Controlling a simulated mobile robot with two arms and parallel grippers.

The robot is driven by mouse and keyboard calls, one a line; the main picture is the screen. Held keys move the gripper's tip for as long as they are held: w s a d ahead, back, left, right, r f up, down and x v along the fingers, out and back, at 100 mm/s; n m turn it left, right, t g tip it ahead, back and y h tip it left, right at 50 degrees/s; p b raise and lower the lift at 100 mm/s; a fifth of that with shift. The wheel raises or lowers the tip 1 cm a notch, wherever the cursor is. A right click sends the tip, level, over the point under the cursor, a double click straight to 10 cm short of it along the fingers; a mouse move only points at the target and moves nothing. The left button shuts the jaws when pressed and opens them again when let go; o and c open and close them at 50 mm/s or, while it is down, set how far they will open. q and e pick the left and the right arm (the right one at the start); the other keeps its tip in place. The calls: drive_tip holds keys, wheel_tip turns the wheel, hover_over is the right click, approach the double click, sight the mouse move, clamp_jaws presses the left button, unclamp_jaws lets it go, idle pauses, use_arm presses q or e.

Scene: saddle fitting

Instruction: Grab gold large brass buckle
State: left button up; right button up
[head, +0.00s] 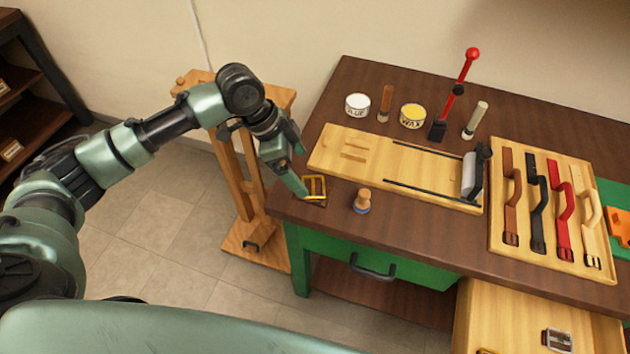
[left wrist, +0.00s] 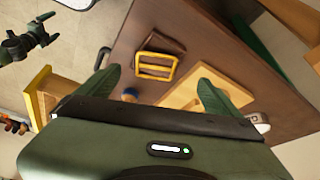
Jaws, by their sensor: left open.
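The gold large brass buckle (head: 315,187) is a rectangular frame with a middle bar, near the front left corner of the dark workbench. In the left wrist view the buckle (left wrist: 155,66) lies by a brown leather piece (left wrist: 165,43). My left gripper (head: 303,172) is open close to the buckle. In the left wrist view its two green fingers (left wrist: 158,76) are spread, with the buckle between and beyond their tips and nothing held. My right gripper (left wrist: 47,28) shows small at the left of the left wrist view, its fingers apart and empty.
A round wooden-handled knob tool (head: 362,202) stands just right of the buckle. A wooden clamp board (head: 340,160) lies behind it. A wooden stand (head: 250,190) is left of the bench. An open drawer (head: 500,305) juts out at front right, with another buckle (head: 556,340).

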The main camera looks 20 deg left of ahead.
sight(312, 186)
use_arm(q)
drive_tip(key=shift+s+d+f+p, duration=0.3)
drive_tip(key=shift+d+f+p, duration=0.2)
drive_tip(key=shift+f, duration=0.3)
drive_tip(key=x, duration=0.3)
drive_tip(key=shift+w+d+f+p, duration=0.1)
drive_tip(key=shift+w+f+p, duration=0.05)
drive_tip(key=shift+f+p, duration=0.15)
drive_tip(key=shift+f, duration=0.1)
drive_tip(key=c, duration=1.4)
drive_tip(key=shift+c, duration=0.4)
use_arm(e)
drive_tip(key=shift+s+a+r, duration=0.2)
drive_tip(key=shift+s+r, duration=0.3)
drive_tip(key=shift+r, duration=0.35)
